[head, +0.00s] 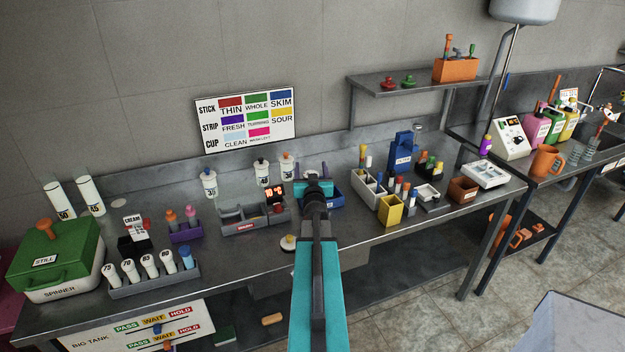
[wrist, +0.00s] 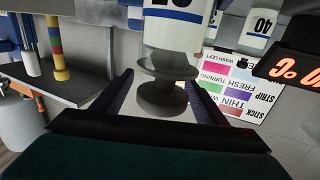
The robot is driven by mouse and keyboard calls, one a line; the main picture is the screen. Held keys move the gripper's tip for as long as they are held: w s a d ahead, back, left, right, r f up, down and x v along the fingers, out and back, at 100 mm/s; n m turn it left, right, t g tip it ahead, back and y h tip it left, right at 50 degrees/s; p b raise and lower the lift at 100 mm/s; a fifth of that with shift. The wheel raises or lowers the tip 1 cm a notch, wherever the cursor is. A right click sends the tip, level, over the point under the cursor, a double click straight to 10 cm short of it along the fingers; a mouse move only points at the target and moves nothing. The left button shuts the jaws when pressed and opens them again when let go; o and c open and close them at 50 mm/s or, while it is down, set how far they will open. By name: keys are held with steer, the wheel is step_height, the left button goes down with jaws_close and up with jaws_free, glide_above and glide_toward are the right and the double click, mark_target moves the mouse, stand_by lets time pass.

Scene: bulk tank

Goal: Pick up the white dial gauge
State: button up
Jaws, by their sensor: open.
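A small round white piece with a dark rim (head: 288,242) lies near the bench's front edge, left of my arm in the head view. It may be the white dial gauge, but no dial markings can be read. My gripper (head: 318,186) is open above the bench, right of the red-digit display. In the wrist view the open fingers (wrist: 165,95) have a grey knob (wrist: 162,98) between them in the picture, below a white container with a blue band (wrist: 172,30). Whether the knob is within reach of the fingers cannot be told.
White numbered bottles (head: 209,183) stand along the back. A grey holder (head: 240,217) and the red-digit display (head: 275,193) are left of my gripper. A white divided box (head: 369,187) and a yellow box (head: 390,210) stand to its right. A shelf (head: 415,88) hangs behind.

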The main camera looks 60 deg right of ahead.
steer(key=shift+c, duration=0.3)
steer(key=c, duration=1.2)
steer(key=shift+o, duration=0.2)
steer(key=shift+r, duration=0.1)
step_height(320, 180, up, 10)
steer(key=p, duration=0.2)
steer(key=shift+p, duration=0.3)
